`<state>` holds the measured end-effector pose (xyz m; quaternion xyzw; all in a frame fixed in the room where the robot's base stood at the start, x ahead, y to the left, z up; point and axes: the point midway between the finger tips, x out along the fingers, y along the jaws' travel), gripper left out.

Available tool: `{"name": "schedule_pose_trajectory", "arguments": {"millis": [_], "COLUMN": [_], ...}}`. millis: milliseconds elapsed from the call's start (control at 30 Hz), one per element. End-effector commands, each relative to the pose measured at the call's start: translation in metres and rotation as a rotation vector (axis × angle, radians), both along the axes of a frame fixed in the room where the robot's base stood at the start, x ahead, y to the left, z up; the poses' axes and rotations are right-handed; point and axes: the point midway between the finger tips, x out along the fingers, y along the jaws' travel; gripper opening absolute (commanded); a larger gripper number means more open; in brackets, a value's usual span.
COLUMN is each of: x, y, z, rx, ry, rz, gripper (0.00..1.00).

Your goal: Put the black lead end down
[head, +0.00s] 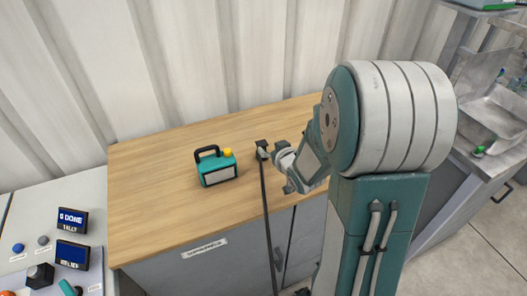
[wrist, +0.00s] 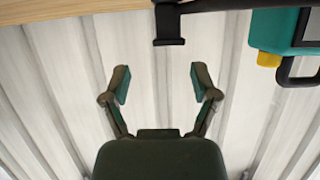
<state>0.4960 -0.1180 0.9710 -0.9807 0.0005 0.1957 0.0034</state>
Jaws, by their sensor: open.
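The black lead end (head: 262,145) appears at the wooden worktop in the head view, just left of my wrist. Its black cable (head: 266,210) runs down over the bench's front edge. In the wrist view the lead end (wrist: 168,28) lies beyond my fingertips, in line with the gap between them. My gripper (wrist: 160,74) is open, with both fingers spread and nothing between them. In the head view my fingers are hard to make out beside the lead end. Whether the lead end's underside touches the wood cannot be told.
A teal case (head: 217,168) with a black handle and yellow cap stands on the worktop (head: 150,190), left of the lead end. A control panel with blue displays (head: 72,222) is at lower left. A corrugated wall (head: 190,60) stands behind. A metal sink (head: 495,115) is at right.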

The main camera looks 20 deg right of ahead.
Motion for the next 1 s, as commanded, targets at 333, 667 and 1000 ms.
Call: {"name": "schedule_pose_trajectory", "arguments": {"millis": [333, 667, 1000], "x": [0.034, 0.049, 0.049], "y": [0.002, 0.002, 0.002], "z": [-0.02, -0.025, -0.025], "rx": [0.0, -0.001, -0.001], "ry": [0.002, 0.0, 0.0], "rz": [0.001, 0.0, 0.0], "gripper": [0.77, 0.77, 0.0]}}
